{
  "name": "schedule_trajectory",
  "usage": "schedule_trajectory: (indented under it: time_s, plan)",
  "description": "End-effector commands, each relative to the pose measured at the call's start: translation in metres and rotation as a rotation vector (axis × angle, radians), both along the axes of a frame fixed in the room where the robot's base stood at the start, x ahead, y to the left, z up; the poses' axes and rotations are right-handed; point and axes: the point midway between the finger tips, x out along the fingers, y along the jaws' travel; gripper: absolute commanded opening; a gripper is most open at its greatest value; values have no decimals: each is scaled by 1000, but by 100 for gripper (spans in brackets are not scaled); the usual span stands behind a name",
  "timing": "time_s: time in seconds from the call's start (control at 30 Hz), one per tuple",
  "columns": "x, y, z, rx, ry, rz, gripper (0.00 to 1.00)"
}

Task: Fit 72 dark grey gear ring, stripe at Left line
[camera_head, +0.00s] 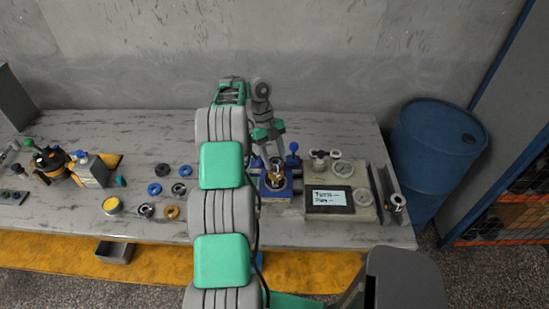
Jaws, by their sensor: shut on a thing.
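My gripper (275,162) reaches down over the blue fixture (273,193) near the middle of the table. Its fingers are shut on a small part just above or in the fixture; the part is too small and too covered to tell which one. A brass-coloured piece (274,178) shows in the fixture below the fingers. Several rings lie left of my arm, among them a dark ring (162,169), a grey-and-dark ring (146,210) and a brown ring (171,212). The number 72, any stripe and the Left line cannot be read.
Right of the fixture is a light panel (358,213) with a small screen (332,198) and round dials. A metal channel (390,193) stands beyond it. A yellow tin (112,205) and a dark-and-orange machine (52,160) are at left. A blue barrel (433,145) stands off the table at right.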

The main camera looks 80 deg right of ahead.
Motion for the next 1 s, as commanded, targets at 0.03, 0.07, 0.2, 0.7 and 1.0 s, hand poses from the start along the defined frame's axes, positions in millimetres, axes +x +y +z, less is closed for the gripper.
schedule_trajectory:
  time_s: [0.03, 0.07, 0.2, 0.7, 1.0]
  plan:
    - [0, 0, -1, -2, 0, -1, 0]
    - [0, -1, -1, -2, -1, -1, 0]
    - [0, -1, -3, -2, -1, -1, 0]
    - [0, -1, -7, -2, 0, -1, 0]
    - [0, -1, -10, -2, 0, -1, 0]
